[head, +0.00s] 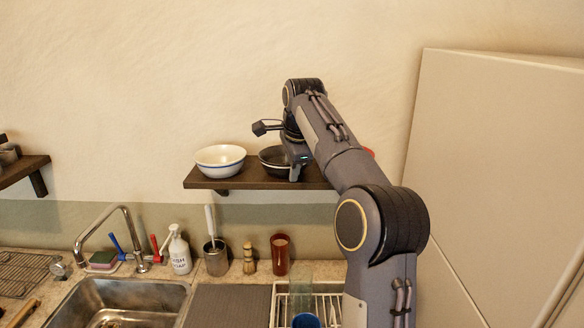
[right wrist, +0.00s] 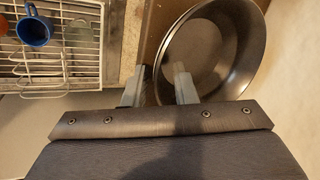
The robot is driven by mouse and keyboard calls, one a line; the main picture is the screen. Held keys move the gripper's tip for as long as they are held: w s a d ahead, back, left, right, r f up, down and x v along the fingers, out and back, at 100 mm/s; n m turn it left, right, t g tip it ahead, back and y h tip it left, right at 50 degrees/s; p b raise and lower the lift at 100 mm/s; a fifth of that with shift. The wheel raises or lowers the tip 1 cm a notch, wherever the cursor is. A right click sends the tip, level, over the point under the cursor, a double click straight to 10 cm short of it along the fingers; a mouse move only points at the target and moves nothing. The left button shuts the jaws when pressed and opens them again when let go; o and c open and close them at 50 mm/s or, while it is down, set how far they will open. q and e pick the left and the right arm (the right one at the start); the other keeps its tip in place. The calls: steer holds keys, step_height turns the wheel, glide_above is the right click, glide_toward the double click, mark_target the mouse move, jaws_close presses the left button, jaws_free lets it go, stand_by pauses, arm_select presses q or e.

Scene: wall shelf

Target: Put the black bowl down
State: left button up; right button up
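The black bowl (head: 273,158) sits on the dark wall shelf (head: 235,184), just right of a white bowl with a blue stripe (head: 220,160). My right gripper (head: 296,172) is at its right side and hides part of it. In the right wrist view the black bowl (right wrist: 222,50) shows large, and my right gripper (right wrist: 159,82) has its fingers apart. One finger is over the inside of the bowl and the other is outside its rim. The fingers do not look closed on the wall. My left gripper is not in view.
A small red thing (head: 369,152) shows behind my arm at the shelf's right. Below are a sink (head: 118,300), a soap bottle (head: 179,252), a brown cup (head: 280,255) and a dish rack (head: 283,305) with a blue mug (right wrist: 34,30). A tall pale cabinet (head: 490,160) stands at right.

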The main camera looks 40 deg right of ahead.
steer(key=shift+r, duration=0.25)
steer(key=shift+s+r, duration=0.15)
steer(key=shift+r, duration=0.2)
steer(key=v, duration=0.6)
steer(key=s+a+f+n+y, duration=0.2)
steer(key=s+a+n, duration=0.1)
steer(key=s+n, duration=0.2)
steer(key=s+a+f+n+t+y, duration=0.1)
steer(key=s+a+f+n+y, duration=0.2)
steer(key=s+a+f+n, duration=1.2)
steer(key=s+a+f, duration=0.7)
steer(key=s+f, duration=0.1)
steer(key=shift+a+n+t, duration=0.2)
steer(key=shift+n+t, duration=0.1)
steer(key=shift+n, duration=0.1)
steer(key=shift+f, duration=0.15)
